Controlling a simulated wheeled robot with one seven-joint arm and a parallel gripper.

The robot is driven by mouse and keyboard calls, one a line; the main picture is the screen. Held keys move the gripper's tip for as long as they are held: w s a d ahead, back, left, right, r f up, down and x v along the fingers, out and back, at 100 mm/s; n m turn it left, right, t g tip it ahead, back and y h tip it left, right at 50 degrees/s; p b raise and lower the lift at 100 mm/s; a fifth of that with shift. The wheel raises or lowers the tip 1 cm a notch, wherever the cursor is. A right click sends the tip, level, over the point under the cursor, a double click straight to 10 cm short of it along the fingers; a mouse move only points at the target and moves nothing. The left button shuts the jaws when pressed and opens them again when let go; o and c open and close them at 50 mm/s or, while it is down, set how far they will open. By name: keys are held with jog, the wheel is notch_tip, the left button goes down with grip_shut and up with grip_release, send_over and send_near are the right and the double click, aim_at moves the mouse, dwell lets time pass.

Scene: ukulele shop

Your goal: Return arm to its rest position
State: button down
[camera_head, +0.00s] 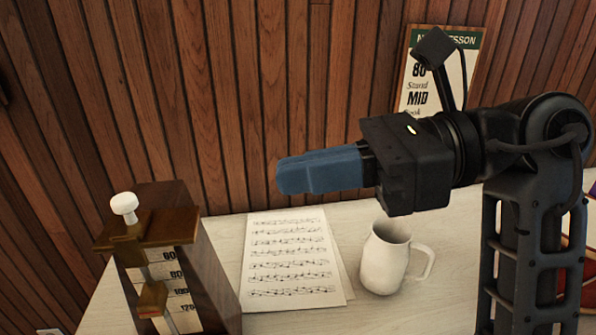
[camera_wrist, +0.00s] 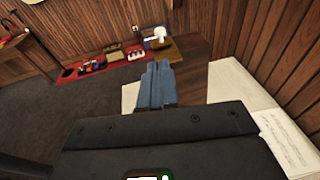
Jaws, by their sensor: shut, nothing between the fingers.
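My gripper (camera_head: 282,177) is raised above the pale table and points left in the head view. Its blue fingers are closed together with nothing between them. My gripper also shows in the wrist view (camera_wrist: 157,70), with the blue fingers together. My arm comes in from the right side of the head view. The gripper is apart from everything on the table.
A white mug (camera_head: 385,262) stands below my gripper, right of a sheet of music (camera_head: 292,262). A wooden metronome (camera_head: 205,262) stands at left. A framed poster (camera_head: 437,75) is on the wood-panelled wall. The wrist view shows a red mat (camera_wrist: 105,62) with small items.

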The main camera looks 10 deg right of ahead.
jog(key=s+d+f+m+t+y, duration=0.1)
jog(key=s+f+m+t+y, duration=0.1)
jog(key=s+m+t+y, duration=0.45)
jog(key=s+d+f+m+t+y, duration=0.15)
jog(key=s+m+t, duration=0.4)
jog(key=m, duration=0.75)
jog(key=s+d+f+m+h, duration=0.6)
jog(key=s+f+m+h, duration=0.2)
jog(key=m, duration=0.8)
jog(key=s+d+f+m+h, duration=0.5)
jog(key=s+f+m+h, duration=0.4)
jog(key=f+m+h, duration=0.4)
jog(key=m+h, duration=0.2)
jog(key=m, duration=0.1)
jog(key=shift+d+h, duration=0.35)
jog(key=shift+h, duration=0.05)
